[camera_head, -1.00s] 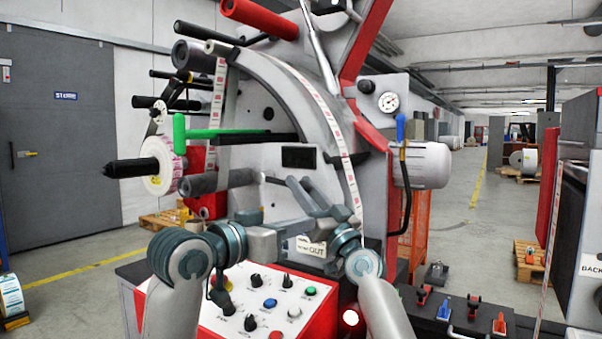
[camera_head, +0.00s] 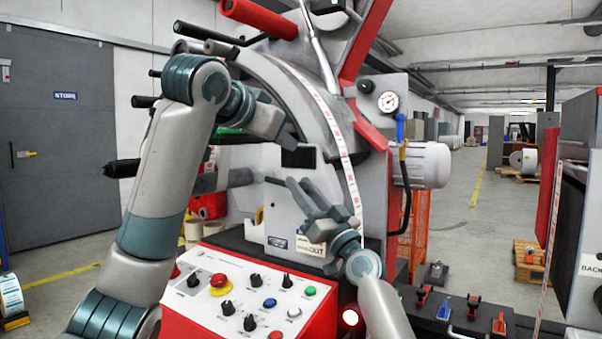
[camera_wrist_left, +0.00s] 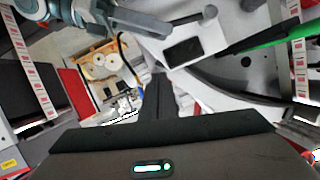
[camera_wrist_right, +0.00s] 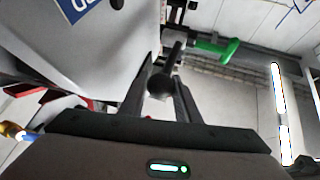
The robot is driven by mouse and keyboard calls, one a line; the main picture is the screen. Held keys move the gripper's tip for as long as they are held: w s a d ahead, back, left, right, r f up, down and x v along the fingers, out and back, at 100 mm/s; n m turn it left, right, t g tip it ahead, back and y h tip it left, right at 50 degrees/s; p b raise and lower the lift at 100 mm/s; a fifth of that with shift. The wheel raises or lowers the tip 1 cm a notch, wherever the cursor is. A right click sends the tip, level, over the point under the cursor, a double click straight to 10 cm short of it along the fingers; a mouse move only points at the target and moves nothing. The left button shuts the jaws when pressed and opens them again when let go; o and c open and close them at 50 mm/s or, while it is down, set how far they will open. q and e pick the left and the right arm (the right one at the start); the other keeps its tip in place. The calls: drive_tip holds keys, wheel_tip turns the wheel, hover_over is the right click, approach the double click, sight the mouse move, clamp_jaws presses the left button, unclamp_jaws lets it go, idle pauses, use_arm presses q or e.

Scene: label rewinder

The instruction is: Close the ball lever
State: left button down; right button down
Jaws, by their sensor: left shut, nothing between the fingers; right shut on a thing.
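The ball lever (camera_wrist_right: 172,52) shows in the right wrist view as a dark stem ending in a round dark ball. My right gripper (camera_wrist_right: 161,84) is shut on it, with the ball between the fingers. In the head view my right gripper (camera_head: 298,192) is low on the machine's front; the lever is too hidden there to make out. My left gripper (camera_head: 294,140) is shut and empty, held higher in front of the machine's curved arm. Its closed fingers show in the left wrist view (camera_wrist_left: 158,82).
The control panel (camera_head: 250,300) with knobs and buttons lies below. A grey curved arm with a printed label web (camera_head: 340,140) rises behind my grippers. A green bar (camera_wrist_left: 285,33) is close to my left gripper. A grey motor (camera_head: 425,165) is at the right.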

drive_tip(key=shift+s+d+r, duration=0.1)
drive_tip(key=shift+r, duration=0.25)
use_arm(q)
drive_tip(key=w+d+f, duration=0.3)
drive_tip(key=w+f, duration=0.4)
drive_tip(key=w, duration=0.1)
drive_tip(key=shift+w+d, duration=0.2)
drive_tip(key=shift+d, duration=0.05)
idle(0.4)
drive_tip(key=shift+f, duration=0.15)
